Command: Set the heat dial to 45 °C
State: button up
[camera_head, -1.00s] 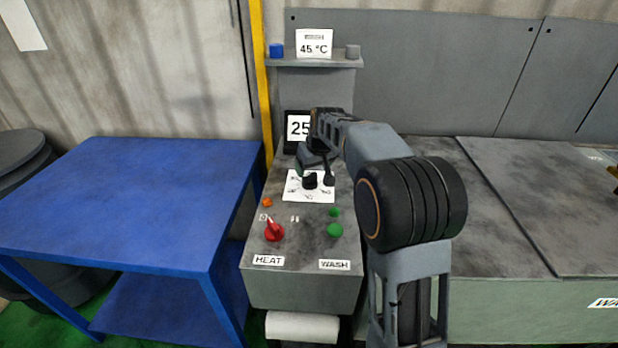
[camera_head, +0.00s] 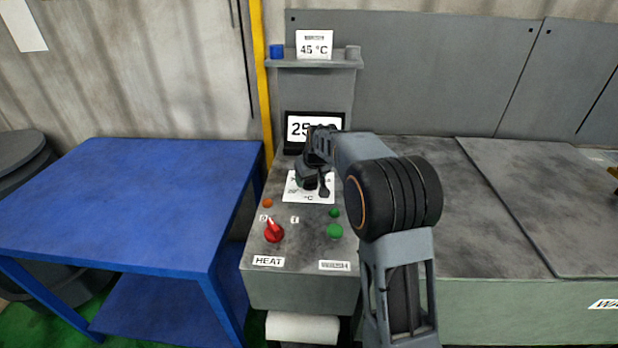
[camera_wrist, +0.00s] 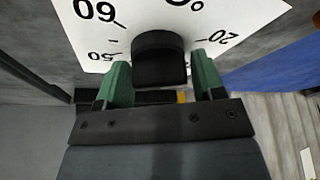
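The black heat dial (camera_wrist: 160,60) sits on a white scale card (camera_wrist: 104,42) with printed numbers. In the wrist view, the green fingers of my gripper (camera_wrist: 163,82) stand on either side of the dial, with narrow gaps left and right; it looks open. In the head view, my gripper (camera_head: 314,187) is over the card (camera_head: 298,195) and mostly hides the dial. A display (camera_head: 300,129) behind it begins with 25; the rest is partly covered. A sign (camera_head: 314,45) on the shelf reads 45 °C.
A red switch (camera_head: 274,232) above the HEAT label and green buttons (camera_head: 335,231) sit on the panel in front. An orange lamp (camera_head: 267,203) is at left. A blue table (camera_head: 130,190) stands left; a grey machine top (camera_head: 480,200) lies right.

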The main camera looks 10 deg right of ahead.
jog(key=c, duration=0.6)
